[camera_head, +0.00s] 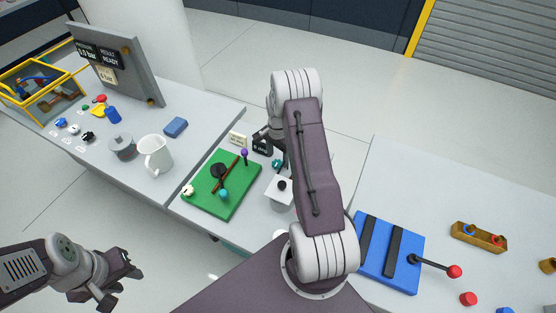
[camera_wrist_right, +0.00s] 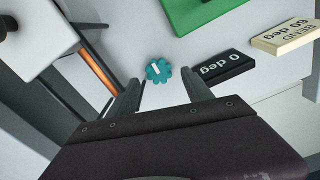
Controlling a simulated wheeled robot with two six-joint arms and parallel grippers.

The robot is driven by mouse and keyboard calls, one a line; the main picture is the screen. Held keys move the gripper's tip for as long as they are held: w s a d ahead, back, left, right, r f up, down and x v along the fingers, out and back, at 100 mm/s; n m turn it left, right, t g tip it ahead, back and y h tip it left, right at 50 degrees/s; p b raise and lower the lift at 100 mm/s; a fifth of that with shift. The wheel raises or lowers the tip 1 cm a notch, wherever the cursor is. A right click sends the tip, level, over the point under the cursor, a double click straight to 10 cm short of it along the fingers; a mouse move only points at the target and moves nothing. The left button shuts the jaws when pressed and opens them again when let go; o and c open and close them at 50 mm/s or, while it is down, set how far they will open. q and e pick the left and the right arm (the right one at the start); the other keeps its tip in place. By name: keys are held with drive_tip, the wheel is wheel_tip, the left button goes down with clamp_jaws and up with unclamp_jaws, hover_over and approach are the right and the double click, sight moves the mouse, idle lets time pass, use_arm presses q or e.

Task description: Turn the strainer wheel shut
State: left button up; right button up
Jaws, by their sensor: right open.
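The strainer wheel is probably the small teal lobed wheel (camera_wrist_right: 158,71) with a white bar mark, on a pale surface in the right wrist view. It also shows in the head view as a teal spot (camera_head: 277,164) beside my right arm. My right gripper (camera_wrist_right: 160,88) is open, its fingers on either side of the view just short of the wheel, with nothing between them. In the head view my right forearm and wrist hide part of this area. My left gripper (camera_head: 124,283) is open and empty, off the table's front edge at lower left.
A black "0 deg" sign (camera_wrist_right: 226,66) and a cream "BEND 60 deg" sign (camera_wrist_right: 285,35) stand close to the wheel. A green board (camera_head: 212,203) with pegs lies left. A white block (camera_head: 279,200) stands in front. A blue lever panel (camera_head: 375,275) is right.

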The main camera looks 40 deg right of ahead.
sight(278, 162)
wheel_tip(278, 162, up, 7)
drive_tip(key=shift+a, duration=0.15)
idle(0.4)
